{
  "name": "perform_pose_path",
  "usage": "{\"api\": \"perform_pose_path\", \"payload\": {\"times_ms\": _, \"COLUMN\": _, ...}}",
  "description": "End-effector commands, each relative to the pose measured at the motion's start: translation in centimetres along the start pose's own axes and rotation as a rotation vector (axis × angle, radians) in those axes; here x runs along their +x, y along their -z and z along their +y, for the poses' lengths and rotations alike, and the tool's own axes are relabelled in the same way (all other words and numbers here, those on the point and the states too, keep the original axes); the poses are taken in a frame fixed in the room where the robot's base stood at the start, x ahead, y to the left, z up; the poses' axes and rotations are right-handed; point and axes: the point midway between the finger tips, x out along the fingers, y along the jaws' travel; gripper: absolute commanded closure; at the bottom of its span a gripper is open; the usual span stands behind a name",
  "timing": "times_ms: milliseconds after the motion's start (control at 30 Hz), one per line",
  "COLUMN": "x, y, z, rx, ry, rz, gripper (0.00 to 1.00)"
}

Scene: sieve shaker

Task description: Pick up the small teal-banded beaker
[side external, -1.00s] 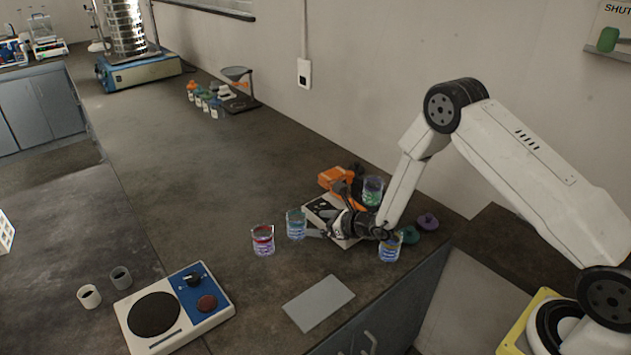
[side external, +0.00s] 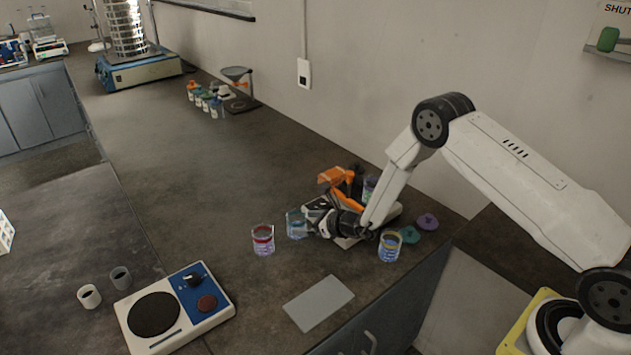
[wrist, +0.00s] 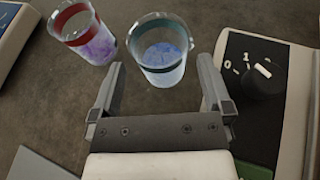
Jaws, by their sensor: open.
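The teal-banded beaker (side external: 294,224) stands upright on the bench, with bluish contents, at the near-left side of a white and black device. In the wrist view the beaker (wrist: 162,58) is just ahead of my gripper (wrist: 159,72), roughly centred between the fingertips. My gripper is open and empty, low and tilted; its fingertips reach close to the beaker's near side. In the side view my gripper (side external: 311,225) partly covers the beaker's right side. I cannot tell whether a finger touches the glass.
A red-banded beaker (side external: 263,240) stands close left of it, also in the wrist view (wrist: 85,35). The device with a knob (wrist: 265,80) is close to the right finger. A yellow-banded beaker (side external: 389,246), lids (side external: 427,221) and a grey plate (side external: 318,303) lie nearby. Open bench extends beyond.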

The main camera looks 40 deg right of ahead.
Motion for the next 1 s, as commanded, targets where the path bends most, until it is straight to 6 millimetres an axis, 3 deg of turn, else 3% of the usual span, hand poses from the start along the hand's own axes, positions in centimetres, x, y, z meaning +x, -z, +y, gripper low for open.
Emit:
{"api": "perform_pose_path", "payload": {"times_ms": 400, "x": 3.4, "y": -0.1, "z": 0.0, "rx": -0.001, "ry": -0.001, "rz": -0.001, "gripper": 0.0}}
{"api": "perform_pose_path", "payload": {"times_ms": 1000, "x": 3.7, "y": -0.1, "z": -0.1, "rx": 0.0, "ry": 0.0, "rz": -0.001, "gripper": 0.0}}
